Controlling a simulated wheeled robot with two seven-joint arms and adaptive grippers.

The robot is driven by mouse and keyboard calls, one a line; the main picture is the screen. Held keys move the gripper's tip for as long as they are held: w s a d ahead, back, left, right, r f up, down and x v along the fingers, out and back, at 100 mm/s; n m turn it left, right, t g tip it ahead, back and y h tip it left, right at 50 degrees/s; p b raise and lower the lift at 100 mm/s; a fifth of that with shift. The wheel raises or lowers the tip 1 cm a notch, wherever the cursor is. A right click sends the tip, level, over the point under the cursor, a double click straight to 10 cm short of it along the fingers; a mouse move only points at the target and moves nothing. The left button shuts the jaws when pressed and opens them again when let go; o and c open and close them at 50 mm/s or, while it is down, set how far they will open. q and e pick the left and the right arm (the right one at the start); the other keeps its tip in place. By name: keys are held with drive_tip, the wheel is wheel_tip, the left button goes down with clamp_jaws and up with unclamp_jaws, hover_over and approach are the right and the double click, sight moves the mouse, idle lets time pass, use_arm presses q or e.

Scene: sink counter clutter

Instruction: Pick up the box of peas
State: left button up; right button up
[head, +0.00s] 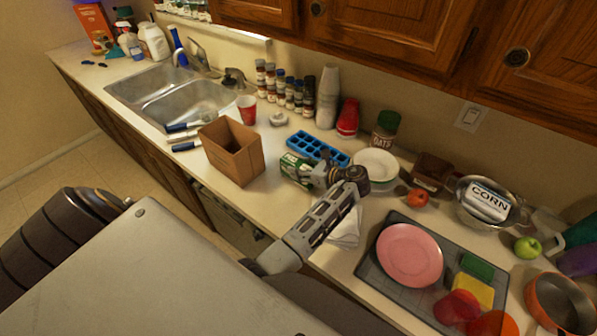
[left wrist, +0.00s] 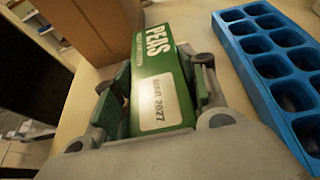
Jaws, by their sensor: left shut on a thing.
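The box of peas (head: 297,170) is green and white and sits at the middle of the counter, just right of the brown cardboard box. In the left wrist view the box of peas (left wrist: 158,80) shows the word PEAS and a white date label. My left gripper (head: 316,175) reaches it from the right. Its two fingers lie along both sides of the box of peas, shut on it, also seen in the left wrist view with the gripper (left wrist: 155,95). I cannot tell whether the box touches the counter. My right gripper is not in view.
An open cardboard box (head: 232,150) stands close left of the peas. A blue ice tray (head: 318,148) lies just behind, with a white bowl (head: 376,164) to its right. A pink plate (head: 409,254) rests on a dark mat at the right. A sink (head: 187,103) is at the left.

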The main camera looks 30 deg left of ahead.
use_arm(q)
drive_tip(key=shift+r+b, duration=0.5)
drive_tip(key=shift+r, duration=4.55)
drive_tip(key=shift+f, duration=0.1)
